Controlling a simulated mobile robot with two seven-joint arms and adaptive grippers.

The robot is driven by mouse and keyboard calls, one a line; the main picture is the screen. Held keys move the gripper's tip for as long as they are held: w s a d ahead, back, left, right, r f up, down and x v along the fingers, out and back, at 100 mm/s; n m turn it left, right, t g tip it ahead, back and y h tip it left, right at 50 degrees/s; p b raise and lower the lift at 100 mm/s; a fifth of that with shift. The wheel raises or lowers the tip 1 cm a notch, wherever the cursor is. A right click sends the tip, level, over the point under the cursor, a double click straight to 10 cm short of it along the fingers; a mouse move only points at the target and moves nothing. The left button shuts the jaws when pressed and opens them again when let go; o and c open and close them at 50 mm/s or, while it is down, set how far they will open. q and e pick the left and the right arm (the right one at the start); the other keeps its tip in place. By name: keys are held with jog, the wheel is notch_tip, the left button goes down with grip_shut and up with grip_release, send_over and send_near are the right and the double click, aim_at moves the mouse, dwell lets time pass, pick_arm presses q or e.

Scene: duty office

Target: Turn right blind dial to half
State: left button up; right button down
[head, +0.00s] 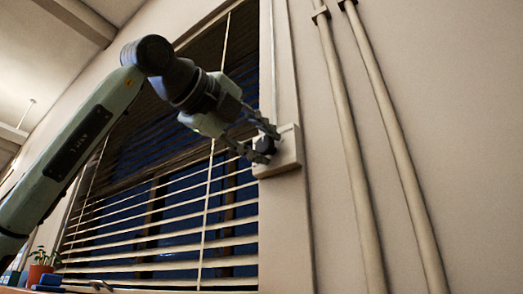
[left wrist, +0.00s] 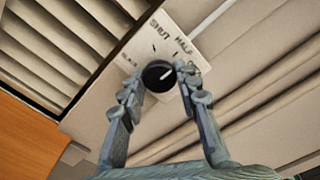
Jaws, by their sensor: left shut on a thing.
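The blind dial is a round black knob (left wrist: 158,76) on a pale plate (head: 289,152) on the wall, just right of the window blind. In the left wrist view the plate reads SHUT and HALF; another label beside the right finger is partly covered. A short white mark on the knob points up and to the right in that view; I cannot tell exactly which label it meets. My left gripper (head: 264,144) is shut on the knob, one finger on each side. It also shows in the left wrist view (left wrist: 157,80). My right gripper is not in view.
The slatted window blind (head: 170,220) hangs left of the dial, with slats apart and dark blue between them. Two vertical pipes (head: 347,140) run along the wall to the right. A potted plant (head: 40,268) stands at the lower left.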

pick_arm(q)
jog(key=shift+r, duration=0.1)
dwell(0.4)
jog(key=o, duration=1.1)
jog(key=shift+o, duration=0.2)
jog(key=shift+s+a, duration=0.1)
jog(key=v, duration=1.1)
jog(key=shift+s+a, duration=0.25)
jog(key=shift+s, duration=0.05)
